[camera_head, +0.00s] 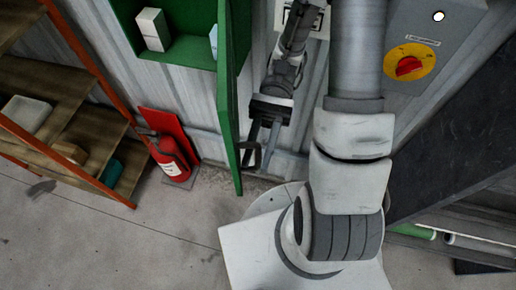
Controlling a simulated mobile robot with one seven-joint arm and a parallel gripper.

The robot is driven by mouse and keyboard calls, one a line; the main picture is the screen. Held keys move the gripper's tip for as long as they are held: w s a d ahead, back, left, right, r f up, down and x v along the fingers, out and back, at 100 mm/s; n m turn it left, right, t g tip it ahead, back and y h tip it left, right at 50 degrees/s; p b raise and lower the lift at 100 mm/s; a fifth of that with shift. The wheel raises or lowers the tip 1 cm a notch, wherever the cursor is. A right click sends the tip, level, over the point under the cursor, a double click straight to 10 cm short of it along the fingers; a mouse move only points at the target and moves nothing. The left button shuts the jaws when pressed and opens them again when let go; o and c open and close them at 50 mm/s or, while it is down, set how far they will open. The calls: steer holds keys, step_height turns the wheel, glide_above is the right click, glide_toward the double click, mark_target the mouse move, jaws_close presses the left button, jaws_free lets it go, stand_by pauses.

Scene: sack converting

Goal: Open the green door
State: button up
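The green door (228,90) stands swung out from a green wall cabinet (186,50) at the top, seen nearly edge-on, so the cabinet's inside shows to its left. A dark loop-shaped handle (250,154) appears on the door's right-hand face, low down. My gripper (260,155) is just right of the door and points downward. Its two dark fingers are apart, with the left one close to or overlapping the handle. I cannot tell whether they touch, and nothing is clearly held between the fingers.
A white box (154,29) stands inside the cabinet. A red fire extinguisher (171,157) stands on the floor to the left, beside a wooden shelf rack (75,120). A grey panel with a red-and-yellow switch (409,66) is at right. Floor at lower left is clear.

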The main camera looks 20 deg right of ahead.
steer(key=b+v, duration=0.1)
steer(key=v, duration=0.6)
steer(key=shift+w+d+b, duration=0.2)
steer(key=shift+w+b, duration=0.05)
steer(key=shift+b, duration=0.15)
stand_by(0.3)
steer(key=r+n+t+h+b, duration=0.1)
steer(key=n+t+h, duration=0.1)
steer(key=t, duration=0.5)
steer(key=d+r+n+t+h+b, duration=0.1)
steer(key=r+n+t+h+b, duration=0.1)
steer(key=t+h, duration=0.2)
steer(key=d+r+n+t+h+b, duration=0.1)
steer(key=r+n+t+h+b, duration=0.1)
steer(key=t, duration=0.8)
steer(key=shift+w+d+r+h, duration=0.1)
steer(key=shift+w+d+h, duration=0.1)
steer(key=shift+w+h, duration=0.3)
